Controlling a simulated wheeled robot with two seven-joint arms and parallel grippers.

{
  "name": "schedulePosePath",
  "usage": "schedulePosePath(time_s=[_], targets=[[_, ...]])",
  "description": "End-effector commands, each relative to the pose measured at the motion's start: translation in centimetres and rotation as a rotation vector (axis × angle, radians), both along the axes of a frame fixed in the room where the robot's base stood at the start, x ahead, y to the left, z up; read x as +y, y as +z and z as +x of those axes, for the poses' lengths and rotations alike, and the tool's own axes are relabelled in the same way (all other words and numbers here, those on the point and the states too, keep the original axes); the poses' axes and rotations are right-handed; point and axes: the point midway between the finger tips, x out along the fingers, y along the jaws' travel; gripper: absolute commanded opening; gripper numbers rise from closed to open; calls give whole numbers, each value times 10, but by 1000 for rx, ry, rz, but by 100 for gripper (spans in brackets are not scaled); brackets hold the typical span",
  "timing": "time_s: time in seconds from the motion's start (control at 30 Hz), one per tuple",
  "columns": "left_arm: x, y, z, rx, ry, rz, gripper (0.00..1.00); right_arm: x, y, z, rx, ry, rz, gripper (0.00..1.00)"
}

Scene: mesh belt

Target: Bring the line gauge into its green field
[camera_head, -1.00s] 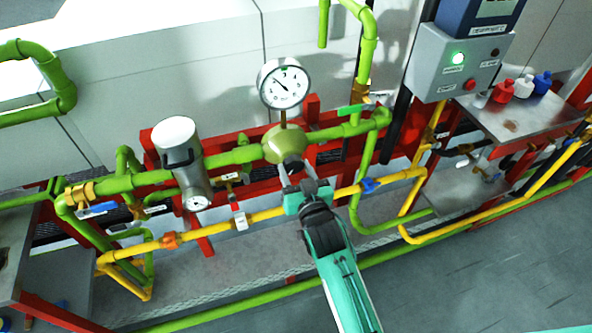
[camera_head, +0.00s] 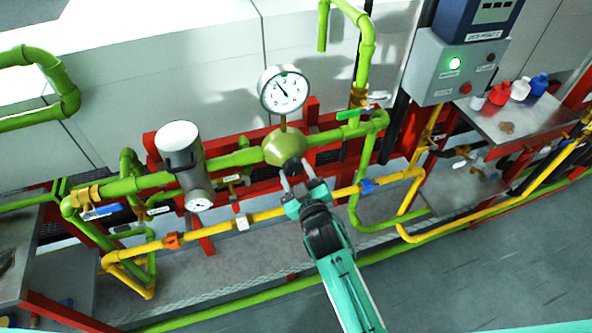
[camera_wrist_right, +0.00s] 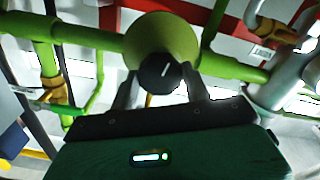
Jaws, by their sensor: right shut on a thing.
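The line gauge (camera_head: 284,90) is a round white dial on a stem above the green dome regulator (camera_head: 279,148). Its dark needle points up and to the left. A small green field shows at the top of the dial, and the needle tip looks left of it. My right gripper (camera_head: 292,180) is at the black knob (camera_wrist_right: 160,72) on the regulator's front. The wrist view shows its two fingers either side of the knob, shut on it. A white mark on the knob points up, slightly right. My left gripper is not in view.
A grey cylinder with a small gauge (camera_head: 182,165) stands left of the regulator. A yellow pipe (camera_head: 265,215) with small valves runs below. A control box (camera_head: 450,68) with a lit green lamp and a shelf (camera_head: 500,127) with bottles are at right.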

Motion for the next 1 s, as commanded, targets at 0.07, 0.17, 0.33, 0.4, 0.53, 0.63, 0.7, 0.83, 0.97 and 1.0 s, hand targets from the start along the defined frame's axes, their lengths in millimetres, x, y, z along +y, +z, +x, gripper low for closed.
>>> schedulePosePath(time_s=[0.07,0.17,0.33,0.4,0.53,0.63,0.7,0.83,0.97,1.0], targets=[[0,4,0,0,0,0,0,0,2,0,-21,0,-61,25],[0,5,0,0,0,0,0,0,2,0,-44,0,-134,25],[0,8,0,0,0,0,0,0,2,0,-79,1,-236,25],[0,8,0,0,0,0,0,0,2,0,-89,1,-269,25],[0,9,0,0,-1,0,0,0,2,0,-105,1,-315,25],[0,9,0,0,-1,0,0,0,2,0,-112,1,-336,25],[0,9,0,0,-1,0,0,0,2,0,-115,1,-346,25],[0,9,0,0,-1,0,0,0,2,0,-119,0,-356,25],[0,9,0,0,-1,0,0,0,1,0,-119,0,-357,25],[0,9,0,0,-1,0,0,0,1,0,-119,0,-356,25]])
